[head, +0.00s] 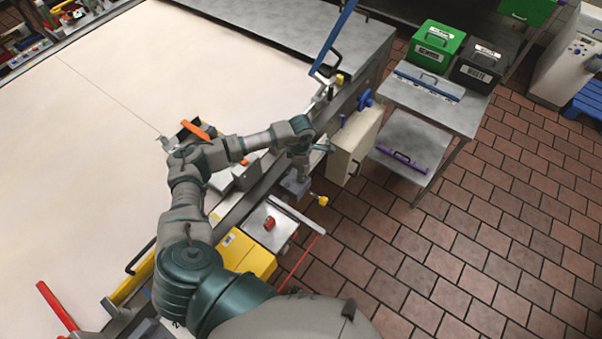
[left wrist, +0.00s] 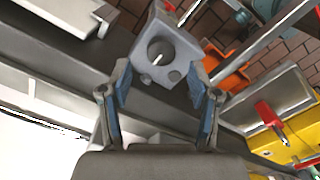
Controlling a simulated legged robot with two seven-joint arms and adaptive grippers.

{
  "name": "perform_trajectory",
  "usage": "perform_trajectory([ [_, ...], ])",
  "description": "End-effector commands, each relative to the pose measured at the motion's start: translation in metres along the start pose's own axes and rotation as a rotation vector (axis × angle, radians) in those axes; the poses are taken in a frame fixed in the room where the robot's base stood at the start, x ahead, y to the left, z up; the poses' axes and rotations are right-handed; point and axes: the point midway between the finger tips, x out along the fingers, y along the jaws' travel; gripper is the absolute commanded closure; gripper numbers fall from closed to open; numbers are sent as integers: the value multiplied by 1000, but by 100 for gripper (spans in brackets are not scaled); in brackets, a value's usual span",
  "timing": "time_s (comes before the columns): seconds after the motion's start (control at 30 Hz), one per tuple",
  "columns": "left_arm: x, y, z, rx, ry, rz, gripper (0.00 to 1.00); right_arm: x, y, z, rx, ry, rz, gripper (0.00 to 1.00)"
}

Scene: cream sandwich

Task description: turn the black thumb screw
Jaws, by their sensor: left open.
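I cannot make out a black thumb screw in either view. My left gripper (left wrist: 160,95) is open, with its two blue-padded fingers apart. A grey metal block (left wrist: 182,48) with a round hole lies just beyond the fingertips in the left wrist view. I cannot tell whether the fingers touch it. In the head view, my arm reaches over the machine's edge, and the left gripper (head: 300,164) points down above a grey block (head: 294,185). The wrist hides part of the gripper there. My right gripper is not in view.
A cream box (head: 352,147) with a blue knob stands right of the gripper. A yellow box (head: 247,256) and a metal plate with a red handle (head: 269,223) lie nearer. An orange part (left wrist: 228,70) sits beside the grey block.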

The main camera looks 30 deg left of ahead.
Motion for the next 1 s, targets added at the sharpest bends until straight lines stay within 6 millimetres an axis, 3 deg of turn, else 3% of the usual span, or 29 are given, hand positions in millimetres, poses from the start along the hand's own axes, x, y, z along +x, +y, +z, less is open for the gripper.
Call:
perform_trajectory([
  [0.23,36,0,-1,0,0,-2,38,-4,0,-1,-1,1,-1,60],
  [0.6,44,0,-1,0,-1,1,38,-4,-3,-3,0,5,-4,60],
  [0.63,44,0,-1,0,-1,1,41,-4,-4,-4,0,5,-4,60],
  [0.87,43,0,-1,0,-1,1,98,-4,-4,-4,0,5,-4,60],
  [1.0,43,1,-1,-2,-1,1,98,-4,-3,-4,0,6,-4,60],
])
